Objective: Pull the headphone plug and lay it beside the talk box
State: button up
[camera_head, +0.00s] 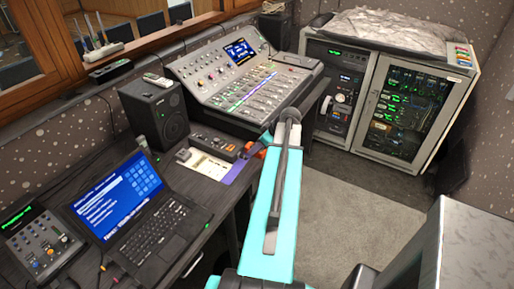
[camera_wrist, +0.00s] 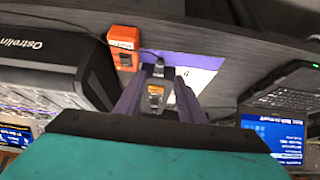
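In the wrist view my gripper (camera_wrist: 159,84) points down at the desk, its two purple-grey fingers spread. Between them shows a small grey piece with an orange patch (camera_wrist: 155,91). A dark thin cable loops near its far end, so it may be the headphone plug, but I cannot tell for sure. It appears apart from both fingers. A small orange box (camera_wrist: 123,43) sits just beyond the left finger; I cannot tell whether it is the talk box. In the head view my arm hides the gripper, and orange pieces (camera_head: 259,151) show left of the arm.
A white sheet with a purple border (camera_head: 203,165) lies on the desk. The laptop (camera_head: 150,225) is at near left, the speaker (camera_head: 157,110) behind it. The mixing console (camera_head: 240,92) stands beyond. An equipment rack (camera_head: 405,108) is at back right.

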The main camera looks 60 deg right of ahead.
aim_at(247, 157)
jog(key=shift+b+x, duration=1.2)
jog(key=shift+x, duration=2.25)
jog(key=shift+b+x, duration=0.8)
jog(key=shift+x, duration=0.15)
jog(key=shift+w, duration=0.1)
grip_shut()
jog(key=shift+s, duration=0.35)
jog(key=shift+s+b, duration=0.75)
jog(key=shift+s, duration=1.25)
